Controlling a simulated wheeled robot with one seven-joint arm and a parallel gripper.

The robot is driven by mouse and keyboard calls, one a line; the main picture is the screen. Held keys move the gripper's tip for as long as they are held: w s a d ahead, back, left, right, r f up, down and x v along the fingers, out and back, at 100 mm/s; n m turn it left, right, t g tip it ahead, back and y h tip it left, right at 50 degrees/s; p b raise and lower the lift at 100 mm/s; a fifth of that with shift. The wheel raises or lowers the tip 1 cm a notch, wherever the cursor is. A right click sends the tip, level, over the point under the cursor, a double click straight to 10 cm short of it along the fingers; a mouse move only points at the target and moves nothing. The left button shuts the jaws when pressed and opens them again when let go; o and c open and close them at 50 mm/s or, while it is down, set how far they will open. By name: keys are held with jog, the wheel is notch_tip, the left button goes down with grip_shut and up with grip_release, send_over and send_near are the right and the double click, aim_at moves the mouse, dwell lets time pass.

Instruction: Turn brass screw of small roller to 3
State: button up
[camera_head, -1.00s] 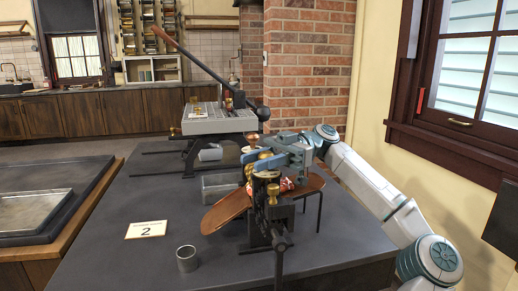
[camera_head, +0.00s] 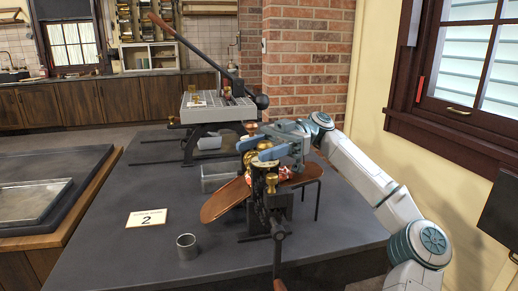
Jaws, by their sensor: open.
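The small roller (camera_head: 268,212) is a dark metal frame on the grey table, with a long brown board through it and red-and-white pieces at its rollers. One brass screw (camera_head: 271,184) stands upright on its near side. More brass parts (camera_head: 254,163) show behind it, partly hidden by my fingers. My gripper (camera_head: 262,156), with blue-grey fingers, is open just above the roller's far side, around or beside these brass parts. I cannot tell whether it touches them. Any scale marks on the screws are too small to read.
A card (camera_head: 147,217) reading "2" and a grey metal cup (camera_head: 187,246) stand left of the roller. A clear bin (camera_head: 217,177) sits behind it. A larger machine with a long lever (camera_head: 205,60) stands farther back.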

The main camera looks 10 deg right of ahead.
jog(key=shift+r, duration=0.4)
jog(key=r+p, duration=0.1)
jog(key=r, duration=0.1)
jog(key=d+r, duration=0.1)
jog(key=r, duration=0.1)
jog(key=shift+s+r+p, duration=0.15)
jog(key=shift+s+p, duration=0.05)
jog(key=shift+p, duration=0.2)
jog(key=s+d+r+p, duration=0.2)
jog(key=s+d+r, duration=0.3)
jog(key=d, duration=0.4)
jog(key=shift+s+r, duration=0.15)
jog(key=shift+r, duration=0.3)
jog(key=shift+d, duration=0.1)
jog(key=m+t+h+b, duration=0.2)
jog(key=m+t+b, duration=0.95)
jog(key=t, duration=0.85)
send_near(264, 146)
jog(key=shift+m, duration=0.95)
jog(key=x, duration=0.8)
jog(key=w+b+x, duration=0.1)
jog(key=x, duration=0.3)
jog(key=shift+d+f, duration=0.35)
jog(key=shift+f, duration=0.05)
